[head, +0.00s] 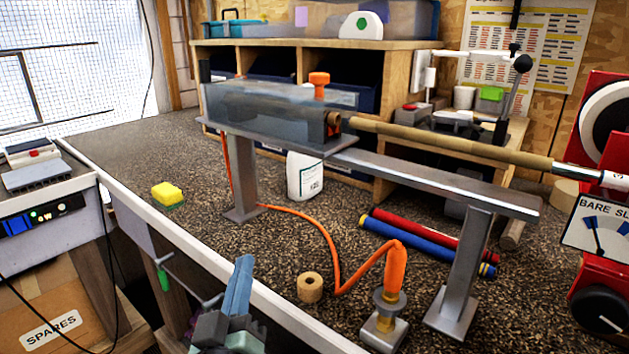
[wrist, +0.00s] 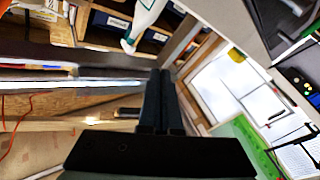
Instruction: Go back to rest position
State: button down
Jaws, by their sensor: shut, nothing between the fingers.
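My gripper (head: 240,282) is at the bottom of the head view, low near the bench's front edge, with its blue-grey fingers pointing up. In the wrist view the two dark fingers (wrist: 160,100) lie together, shut with nothing between them. A golf shaft (head: 440,146) with tan tape runs from the grey translucent block (head: 260,110) on a metal stand to the red machine at the right. A blue grip (head: 420,243) and a red grip (head: 425,232) lie on the bench beneath the rail.
An orange-topped tool (head: 392,275) with an orange hose stands at the front of the bench, beside a tape roll (head: 310,287). A yellow sponge (head: 168,195) and a white bottle (head: 305,175) are farther back. The red machine (head: 600,260) stands right.

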jog(key=s+d+r+m+t+h, duration=0.1)
jog(key=d+r+m, duration=0.1)
jog(key=r, duration=0.5)
jog(key=s+d+r+m+t, duration=0.1)
jog(key=d+r, duration=0.2)
jog(key=r, duration=0.3)
jog(key=s+d+r+m+t+h, duration=0.1)
jog(key=s+d+r+m+t, duration=0.1)
jog(key=r, duration=0.5)
jog(key=s+d+r+t+y, duration=0.2)
jog(key=s+d+r+t, duration=0.2)
jog(key=s+r, duration=0.9)
notch_tip(320, 180, up, 20)
jog(key=w+p, duration=0.2)
jog(key=p, duration=1.7)
jog(key=shift+w+a+m+g, duration=0.2)
jog(key=shift+a+m+g, duration=0.1)
jog(key=shift+a+m, duration=0.1)
jog(key=shift+d+f, duration=0.1)
